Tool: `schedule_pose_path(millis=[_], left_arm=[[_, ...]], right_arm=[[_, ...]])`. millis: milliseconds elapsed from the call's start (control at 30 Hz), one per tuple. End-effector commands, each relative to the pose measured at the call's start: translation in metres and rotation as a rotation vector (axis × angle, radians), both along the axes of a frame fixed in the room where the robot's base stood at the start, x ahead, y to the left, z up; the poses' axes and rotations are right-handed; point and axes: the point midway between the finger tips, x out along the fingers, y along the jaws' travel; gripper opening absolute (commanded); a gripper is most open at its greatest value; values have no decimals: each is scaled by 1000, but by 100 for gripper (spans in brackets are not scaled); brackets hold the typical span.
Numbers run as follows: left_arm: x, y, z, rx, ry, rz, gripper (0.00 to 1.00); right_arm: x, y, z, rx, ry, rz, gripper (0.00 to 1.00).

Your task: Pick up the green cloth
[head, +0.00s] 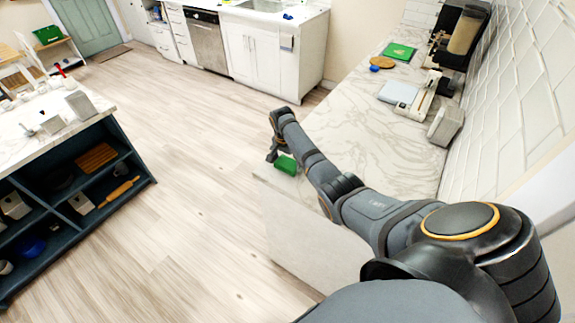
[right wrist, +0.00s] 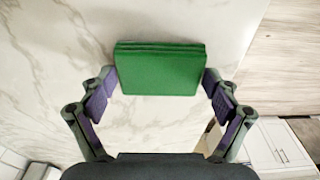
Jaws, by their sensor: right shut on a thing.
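The green cloth (head: 286,165) is a small folded block at the near left corner of the marble counter. In the right wrist view the cloth (right wrist: 160,68) shows several stacked layers and lies between the two purple-padded fingers. My right gripper (head: 279,154) is shut on it, with a finger at each side; the right wrist view shows this gripper (right wrist: 159,88) too. Whether the cloth touches the counter is hard to tell. My left gripper is not in view.
The marble counter (head: 345,135) is mostly bare near the cloth. Farther back are a flat green item (head: 398,51), a round wooden board (head: 382,62), a white scale-like device (head: 420,100) and a grey box (head: 446,125). A dark shelved island (head: 130,155) stands left across open floor.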

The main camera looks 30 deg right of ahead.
Motion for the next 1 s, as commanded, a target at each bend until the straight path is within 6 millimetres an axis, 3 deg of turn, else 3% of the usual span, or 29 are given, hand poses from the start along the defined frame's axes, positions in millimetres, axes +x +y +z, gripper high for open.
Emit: schedule_pose_path(millis=[267,433,700,800,833,1000], left_arm=[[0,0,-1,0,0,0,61],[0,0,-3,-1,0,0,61],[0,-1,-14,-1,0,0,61],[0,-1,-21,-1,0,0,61],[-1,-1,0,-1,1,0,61],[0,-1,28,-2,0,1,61]], right_arm=[[0,-1,6,-1,0,-1,58],[0,-1,34,-2,-4,-1,58],[-51,10,89,-4,-4,1,58],[-76,16,97,-4,2,2,58],[-85,18,113,-4,4,1,58],[-119,27,129,-1,5,1,58]])
